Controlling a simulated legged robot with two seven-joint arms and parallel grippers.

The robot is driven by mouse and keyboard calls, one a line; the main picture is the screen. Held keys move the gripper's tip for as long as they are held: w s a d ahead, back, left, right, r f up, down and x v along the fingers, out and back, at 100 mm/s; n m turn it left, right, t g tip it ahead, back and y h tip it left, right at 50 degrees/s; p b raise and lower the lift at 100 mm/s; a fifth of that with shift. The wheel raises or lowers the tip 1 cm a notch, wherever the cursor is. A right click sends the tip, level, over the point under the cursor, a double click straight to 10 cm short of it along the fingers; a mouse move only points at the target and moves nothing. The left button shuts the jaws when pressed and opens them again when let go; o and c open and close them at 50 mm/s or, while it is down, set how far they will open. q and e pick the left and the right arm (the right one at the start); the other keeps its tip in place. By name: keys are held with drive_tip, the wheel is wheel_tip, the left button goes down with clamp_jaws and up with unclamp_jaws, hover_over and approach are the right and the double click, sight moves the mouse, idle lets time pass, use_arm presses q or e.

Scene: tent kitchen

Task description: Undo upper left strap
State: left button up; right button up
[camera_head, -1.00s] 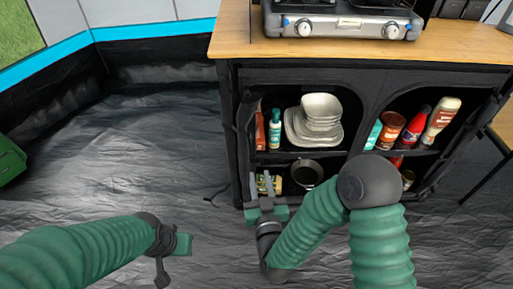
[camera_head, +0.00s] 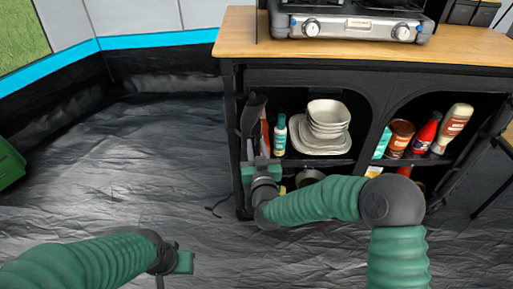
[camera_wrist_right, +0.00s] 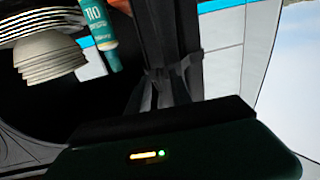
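The black-framed cabinet (camera_head: 315,78) has two arched open compartments. A dark rolled flap (camera_head: 253,108) hangs along the left edge of the left compartment, and it also shows as a dark upright band in the wrist view (camera_wrist_right: 183,35). My right gripper (camera_head: 257,157) points up at the lower part of this flap.
White bowls and plates (camera_head: 325,125) and a teal bottle (camera_head: 280,134) stand on the left shelf beside the flap. Sauce bottles (camera_head: 428,133) stand in the right compartment. A stove (camera_head: 352,27) sits on the wooden top. The floor (camera_head: 150,150) at left is clear.

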clamp_jaws()
idle(1.2)
